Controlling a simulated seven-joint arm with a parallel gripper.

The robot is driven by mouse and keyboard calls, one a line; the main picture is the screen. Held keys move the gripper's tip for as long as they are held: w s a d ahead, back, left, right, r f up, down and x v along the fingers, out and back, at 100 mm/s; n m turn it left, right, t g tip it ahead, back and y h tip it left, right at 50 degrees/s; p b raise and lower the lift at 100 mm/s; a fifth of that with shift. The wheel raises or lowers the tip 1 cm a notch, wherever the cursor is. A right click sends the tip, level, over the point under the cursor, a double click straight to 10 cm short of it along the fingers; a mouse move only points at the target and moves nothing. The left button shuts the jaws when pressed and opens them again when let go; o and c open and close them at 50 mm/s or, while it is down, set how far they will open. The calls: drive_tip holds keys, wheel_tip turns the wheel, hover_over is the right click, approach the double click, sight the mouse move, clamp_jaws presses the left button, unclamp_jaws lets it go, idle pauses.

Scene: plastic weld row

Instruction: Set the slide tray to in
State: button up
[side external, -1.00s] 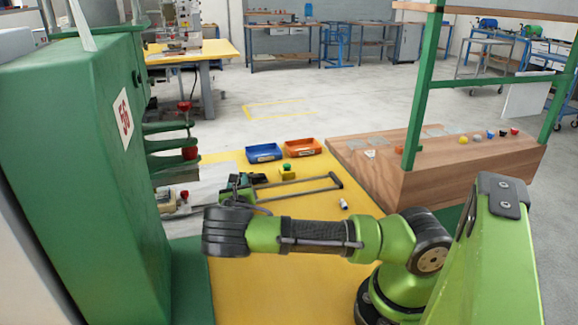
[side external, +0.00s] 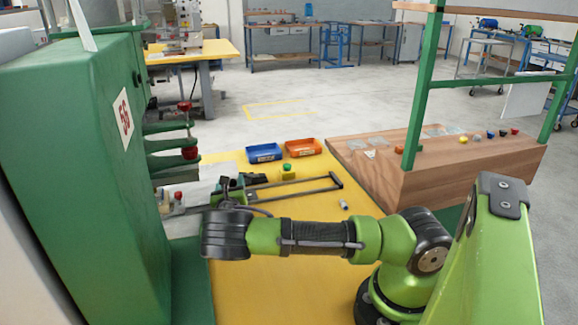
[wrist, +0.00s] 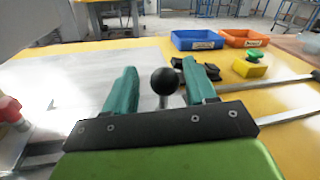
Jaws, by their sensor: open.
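The slide tray (wrist: 75,85) looks like a flat pale grey plate at the left of the wrist view. A black ball knob (wrist: 165,81) on a short stem stands at its right side. My gripper (wrist: 160,72) is open, with one green finger on each side of the knob. A gap shows between the knob and each finger. In the side view my gripper (side external: 232,184) is partly hidden by my wrist, beside the pale tray (side external: 212,172) and its rails (side external: 300,190).
A blue bin (side external: 263,153) and an orange bin (side external: 303,147) stand behind the rails. A yellow box with a green button (side external: 288,173) sits near them. The green machine (side external: 85,150) rises at the left.

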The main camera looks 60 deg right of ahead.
drive_tip(key=v, duration=1.6)
drive_tip(key=shift+s+a, duration=0.2)
drive_tip(key=shift+a, duration=0.1)
